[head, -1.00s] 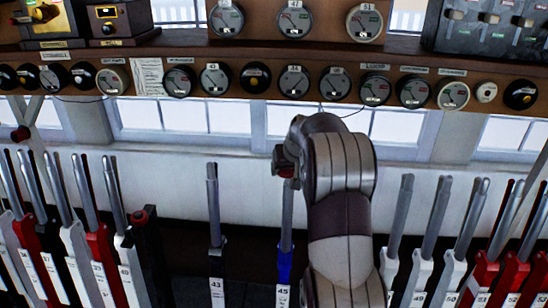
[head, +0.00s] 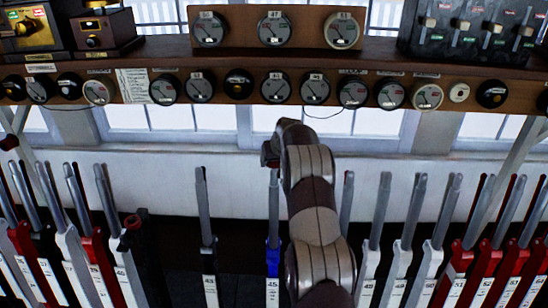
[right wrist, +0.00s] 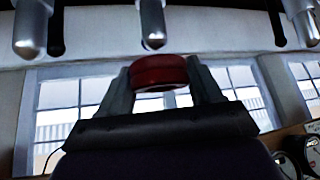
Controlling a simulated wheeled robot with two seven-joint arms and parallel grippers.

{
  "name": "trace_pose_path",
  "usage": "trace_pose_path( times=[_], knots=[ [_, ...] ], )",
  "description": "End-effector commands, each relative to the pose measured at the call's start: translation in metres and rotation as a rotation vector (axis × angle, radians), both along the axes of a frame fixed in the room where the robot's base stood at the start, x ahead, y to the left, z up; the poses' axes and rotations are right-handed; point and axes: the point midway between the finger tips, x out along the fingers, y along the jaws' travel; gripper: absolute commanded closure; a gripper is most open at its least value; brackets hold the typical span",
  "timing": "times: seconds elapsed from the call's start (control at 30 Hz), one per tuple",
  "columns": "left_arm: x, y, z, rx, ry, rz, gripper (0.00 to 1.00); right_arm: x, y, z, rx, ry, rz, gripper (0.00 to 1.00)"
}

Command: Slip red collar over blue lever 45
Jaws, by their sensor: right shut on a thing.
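Lever 45 has a blue lower part (head: 273,262), a white number plate and a bare steel handle (head: 273,210) standing upright. My right gripper (head: 270,156) is at the top of this handle. In the right wrist view, the right gripper (right wrist: 158,85) is shut on the red collar (right wrist: 158,72), a short ring held between the two fingers. A steel handle tip (right wrist: 152,38) shows right beside the collar; I cannot tell whether they touch. The collar is mostly hidden in the head view. My left gripper is not in view.
Lever 43 (head: 208,255) stands left of lever 45, with a gap between. More white and red levers stand in rows at both sides. A dark post with a red knob (head: 133,222) is further left. A shelf with gauges (head: 276,88) runs above, in front of windows.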

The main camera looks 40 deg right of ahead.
Motion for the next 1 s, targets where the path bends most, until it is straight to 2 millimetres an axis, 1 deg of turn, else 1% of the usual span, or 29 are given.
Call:
trace_pose_path(
  times=[0.53, 0.77, 1.0],
  knots=[
    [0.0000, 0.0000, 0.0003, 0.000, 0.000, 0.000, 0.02, 0.0008, -0.0008, -0.0004, 0.000, -0.001, 0.000, 0.72],
    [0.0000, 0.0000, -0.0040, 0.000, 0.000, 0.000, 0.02, -0.0003, -0.0004, -0.0011, 0.000, -0.001, 0.000, 0.72],
    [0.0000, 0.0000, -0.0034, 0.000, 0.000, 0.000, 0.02, -0.0004, -0.0003, 0.0000, 0.000, -0.001, 0.000, 0.72]
  ],
)
